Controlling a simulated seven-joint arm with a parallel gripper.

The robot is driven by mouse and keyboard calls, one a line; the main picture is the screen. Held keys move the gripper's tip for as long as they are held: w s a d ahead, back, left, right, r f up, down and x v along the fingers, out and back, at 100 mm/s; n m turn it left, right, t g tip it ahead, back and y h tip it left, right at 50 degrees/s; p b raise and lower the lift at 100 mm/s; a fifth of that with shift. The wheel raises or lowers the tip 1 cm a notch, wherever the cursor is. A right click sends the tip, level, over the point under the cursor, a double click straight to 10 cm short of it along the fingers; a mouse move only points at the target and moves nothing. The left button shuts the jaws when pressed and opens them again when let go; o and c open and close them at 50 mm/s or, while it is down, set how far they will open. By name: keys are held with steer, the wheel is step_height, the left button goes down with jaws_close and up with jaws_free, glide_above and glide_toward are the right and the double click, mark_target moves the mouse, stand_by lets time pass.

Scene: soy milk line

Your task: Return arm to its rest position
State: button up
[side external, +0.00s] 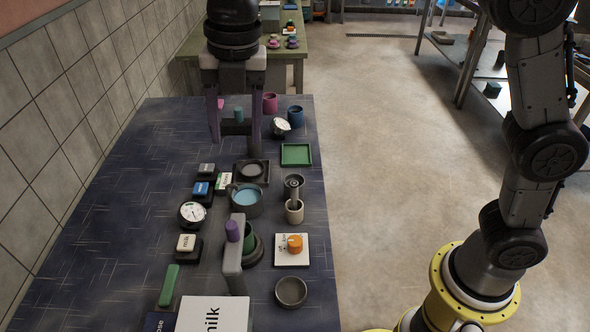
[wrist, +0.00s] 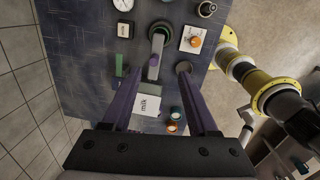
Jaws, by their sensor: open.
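My gripper (side external: 235,147) hangs over the far half of the dark blue table (side external: 120,190), pointing down, in the side external view. Its two purple fingers are spread wide apart. In the wrist view, my gripper (wrist: 158,76) shows its fingers on either side of a white milk box (wrist: 149,104), which lies below them on the table. Nothing is held between the fingers. A dark stand with a teal cylinder (side external: 239,114) shows between the fingers in the side view; its distance from them is hard to tell.

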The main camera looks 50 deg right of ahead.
steer(key=s+d+r+m+t, duration=0.1)
steer(key=s+d+r+m, duration=0.3)
steer(key=d, duration=0.4)
steer(key=s+d+r+m+t, duration=0.2)
steer(key=s+d+m, duration=0.3)
steer(key=s+d, duration=0.3)
steer(key=s+d+f+m, duration=0.3)
steer(key=s+f+m, duration=0.2)
steer(key=m, duration=0.4)
steer(key=s+d+f+m+t, duration=0.1)
steer(key=s+d+f+m, duration=0.2)
steer(key=m, duration=0.6)
step_height(320, 180, down, 4)
steer(key=shift+s+d+r+m+t+h, duration=0.15)
steer(key=shift+s+d+m+t+h, duration=0.2)
steer(key=shift+s, duration=0.85)
